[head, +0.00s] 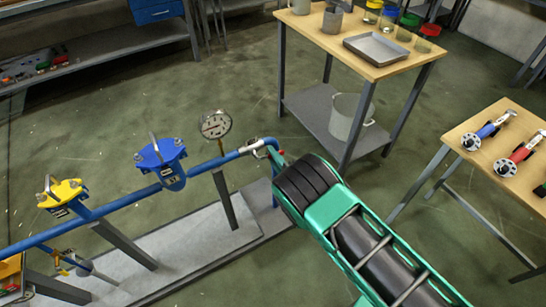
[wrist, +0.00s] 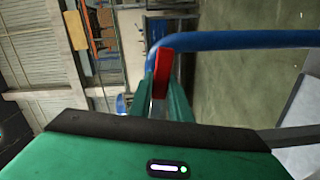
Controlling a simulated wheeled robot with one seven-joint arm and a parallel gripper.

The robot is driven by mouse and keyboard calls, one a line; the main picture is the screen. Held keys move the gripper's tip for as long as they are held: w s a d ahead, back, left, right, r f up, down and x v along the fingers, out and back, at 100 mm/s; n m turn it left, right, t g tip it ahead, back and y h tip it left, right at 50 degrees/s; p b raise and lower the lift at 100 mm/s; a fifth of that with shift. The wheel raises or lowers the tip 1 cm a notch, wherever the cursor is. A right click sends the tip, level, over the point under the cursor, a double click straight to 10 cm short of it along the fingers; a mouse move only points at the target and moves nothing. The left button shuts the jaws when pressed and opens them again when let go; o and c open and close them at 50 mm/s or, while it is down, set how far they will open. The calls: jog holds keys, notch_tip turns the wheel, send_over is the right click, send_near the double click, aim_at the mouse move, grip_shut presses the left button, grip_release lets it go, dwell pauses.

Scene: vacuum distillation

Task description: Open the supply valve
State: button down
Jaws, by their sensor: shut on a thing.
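The supply valve (head: 257,146) sits at the right end of the blue pipe in the head view, a small silvery fitting mostly hidden by my gripper. Its red handle (wrist: 163,70) shows upright in the wrist view, between the two green fingers. A small bit of red also shows beside the fingers in the head view. My gripper (wrist: 162,88) is shut on the red handle. In the head view my gripper (head: 272,155) reaches the pipe end from the lower right. I cannot tell how far the handle is turned.
The blue pipe (head: 112,206) carries a round gauge (head: 215,124), a blue housing (head: 162,158) and a yellow housing (head: 62,193). A wooden table (head: 388,66) stands behind, and another (head: 475,127) stands at right. Open floor lies between them.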

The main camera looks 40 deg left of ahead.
jog(key=shift+s+r, duration=0.1)
dwell(0.5)
jog(key=c, duration=1.6)
grip_release()
jog(key=shift+c, duration=0.2)
jog(key=v, duration=1)
jog(key=shift+d, duration=0.25)
